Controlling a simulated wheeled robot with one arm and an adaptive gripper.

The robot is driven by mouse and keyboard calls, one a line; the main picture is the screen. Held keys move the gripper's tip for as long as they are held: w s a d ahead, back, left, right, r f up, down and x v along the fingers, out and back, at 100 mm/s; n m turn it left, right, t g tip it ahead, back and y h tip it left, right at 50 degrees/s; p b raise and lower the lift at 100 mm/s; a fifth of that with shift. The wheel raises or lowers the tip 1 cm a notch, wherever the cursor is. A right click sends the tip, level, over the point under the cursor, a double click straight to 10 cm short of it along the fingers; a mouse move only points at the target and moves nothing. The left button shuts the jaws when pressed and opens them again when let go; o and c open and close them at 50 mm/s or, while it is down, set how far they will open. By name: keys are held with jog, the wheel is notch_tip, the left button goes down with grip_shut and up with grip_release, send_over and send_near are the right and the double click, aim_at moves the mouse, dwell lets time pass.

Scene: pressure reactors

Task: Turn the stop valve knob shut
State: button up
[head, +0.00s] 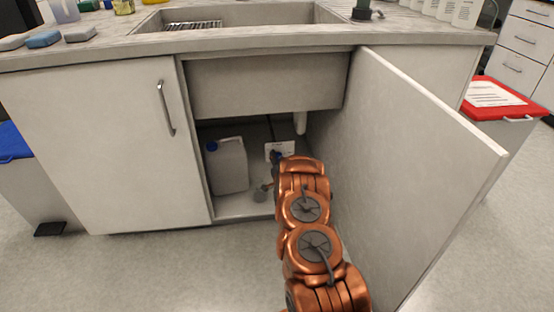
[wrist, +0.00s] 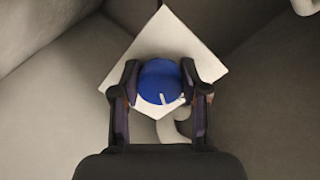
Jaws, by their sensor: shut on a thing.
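The stop valve knob (wrist: 160,80) is a round blue knob with a short white line near its lower edge. It sits in front of a white plate in the wrist view. My gripper (wrist: 160,84) has one finger on each side of the knob and is shut on it. In the head view my copper arm reaches into the open cabinet under the sink. There my gripper (head: 276,158) is small and dark near the white plate (head: 284,148), and the knob cannot be made out clearly.
The cabinet door (head: 410,165) stands open to the right of my arm. A white jug with a blue cap (head: 228,166) stands on the cabinet floor to the left. A white drain pipe (head: 300,122) hangs above. A pale pipe (wrist: 182,122) curves below the knob.

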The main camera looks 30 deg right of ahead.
jog(key=m+b, duration=0.1)
jog(key=m, duration=0.5)
jog(key=shift+w+a+r, duration=0.1)
jog(key=shift+r+m+b, duration=0.15)
jog(key=shift+m+b, duration=0.45)
jog(key=shift+m, duration=1.8)
jog(key=o, duration=1.1)
jog(key=shift+o, duration=0.2)
jog(key=v, duration=1.2)
